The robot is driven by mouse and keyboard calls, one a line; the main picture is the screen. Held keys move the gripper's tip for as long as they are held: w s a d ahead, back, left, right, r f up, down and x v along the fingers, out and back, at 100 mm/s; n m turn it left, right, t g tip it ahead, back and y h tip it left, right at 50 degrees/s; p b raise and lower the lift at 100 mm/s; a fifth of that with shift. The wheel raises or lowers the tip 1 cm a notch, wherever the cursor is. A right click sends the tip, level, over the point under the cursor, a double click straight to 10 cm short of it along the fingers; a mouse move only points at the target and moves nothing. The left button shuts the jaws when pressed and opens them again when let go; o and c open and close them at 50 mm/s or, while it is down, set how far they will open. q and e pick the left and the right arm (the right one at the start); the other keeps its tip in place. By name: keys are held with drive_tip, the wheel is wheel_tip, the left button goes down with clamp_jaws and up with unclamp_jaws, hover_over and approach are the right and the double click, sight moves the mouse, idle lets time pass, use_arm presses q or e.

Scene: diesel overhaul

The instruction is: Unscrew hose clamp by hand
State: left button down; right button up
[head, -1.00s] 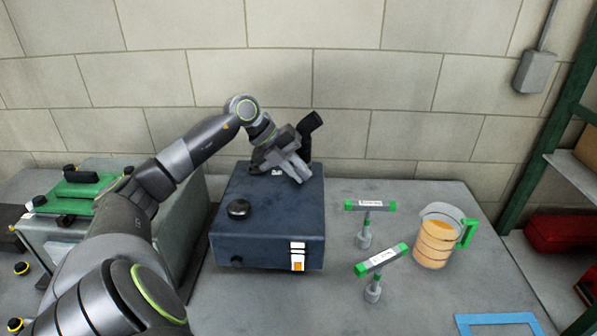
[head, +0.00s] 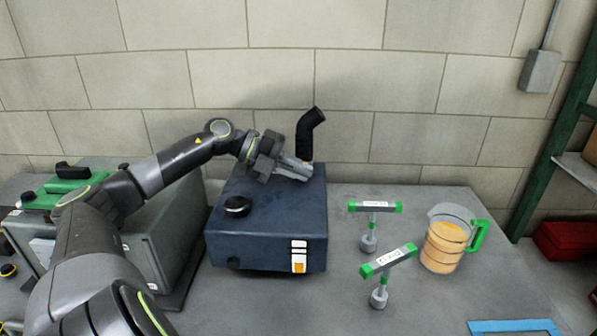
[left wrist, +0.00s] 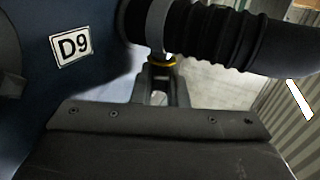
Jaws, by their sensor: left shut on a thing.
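The black bent hose (head: 308,132) rises from the back right corner of the dark blue box (head: 262,236). In the left wrist view the ribbed hose (left wrist: 225,38) crosses the top, with a grey clamp band (left wrist: 157,25) around its end. My left gripper (head: 306,170) reaches in from the left at the hose's foot. In the head view the clamp is mostly hidden. My right gripper is out of view.
A black cap (head: 237,206) sits on the box top. Two green-ended T-handle tools (head: 375,207) (head: 388,261) and a jug of orange liquid (head: 445,240) stand to the right. A grey case (head: 160,235) is at left. The wall is close behind the hose.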

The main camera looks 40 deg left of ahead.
use_arm(q)
drive_tip(key=c, duration=1.7)
unclamp_jaws()
drive_tip(key=shift+a, duration=0.1)
drive_tip(key=shift+s+a+r, duration=0.15)
drive_tip(key=shift+s+a, duration=0.2)
drive_tip(key=v, duration=0.7)
drive_tip(key=shift+r, duration=0.1)
drive_tip(key=shift+s+a+r, duration=0.2)
drive_tip(key=shift+a, duration=0.05)
drive_tip(key=p+v, duration=0.8)
drive_tip(key=shift+s+a, duration=0.15)
drive_tip(key=shift+s, duration=0.1)
